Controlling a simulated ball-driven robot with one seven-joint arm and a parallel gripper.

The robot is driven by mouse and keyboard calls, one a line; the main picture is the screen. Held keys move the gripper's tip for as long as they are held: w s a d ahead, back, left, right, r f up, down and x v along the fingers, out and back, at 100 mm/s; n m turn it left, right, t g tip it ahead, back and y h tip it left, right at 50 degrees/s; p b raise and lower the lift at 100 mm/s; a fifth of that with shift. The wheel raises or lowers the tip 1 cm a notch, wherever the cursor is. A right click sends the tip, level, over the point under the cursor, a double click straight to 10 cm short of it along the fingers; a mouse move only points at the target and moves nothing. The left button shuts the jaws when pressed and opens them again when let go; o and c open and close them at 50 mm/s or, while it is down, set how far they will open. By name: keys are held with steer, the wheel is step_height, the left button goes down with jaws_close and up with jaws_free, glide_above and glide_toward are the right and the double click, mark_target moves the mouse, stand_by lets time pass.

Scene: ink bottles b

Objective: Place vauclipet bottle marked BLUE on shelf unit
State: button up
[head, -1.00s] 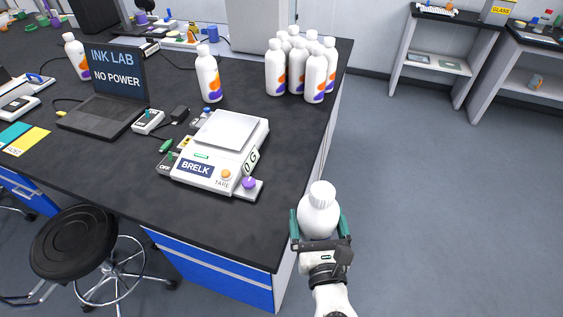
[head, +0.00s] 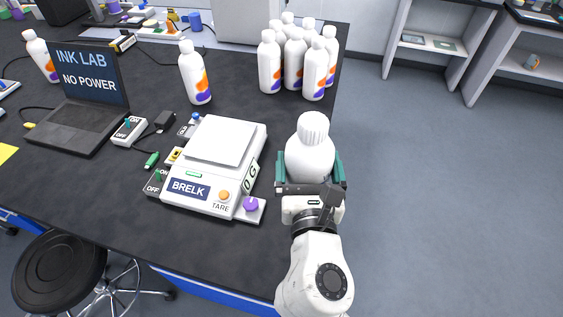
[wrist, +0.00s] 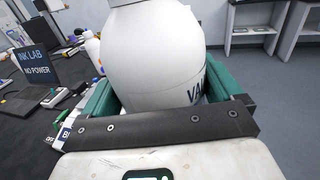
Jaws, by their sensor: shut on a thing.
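A white bottle with a ribbed white cap (head: 311,150) is held upright in my gripper (head: 311,170). The green fingers grip its sides. In the wrist view, the held bottle (wrist: 160,60) fills the upper middle, with part of dark lettering starting "VA" at its right edge. No BLUE mark shows on it. In the head view, my gripper is over the right edge of the black table (head: 230,270), to the right of the scale. Two shelf units show at the top right: a white one (head: 392,55) and one with a dark top (head: 485,60).
A scale marked BRELK (head: 215,165) sits left of my gripper. Several white bottles with orange and purple patches (head: 270,65) stand behind it, and another (head: 195,75) stands alone. A laptop (head: 80,100) is at left, a black stool (head: 60,270) in front. The floor at right is clear.

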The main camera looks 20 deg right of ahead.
steer(key=w+f+b, duration=0.2)
steer(key=w+f, duration=1)
steer(key=w, duration=0.2)
steer(key=shift+w+d+f, duration=0.2)
steer(key=shift+d+f, duration=0.05)
steer(key=shift+f+b, duration=0.25)
steer(key=shift+b, duration=0.25)
steer(key=o, duration=1.7)
steer(key=v, duration=1.2)
steer(key=shift+r, duration=0.1)
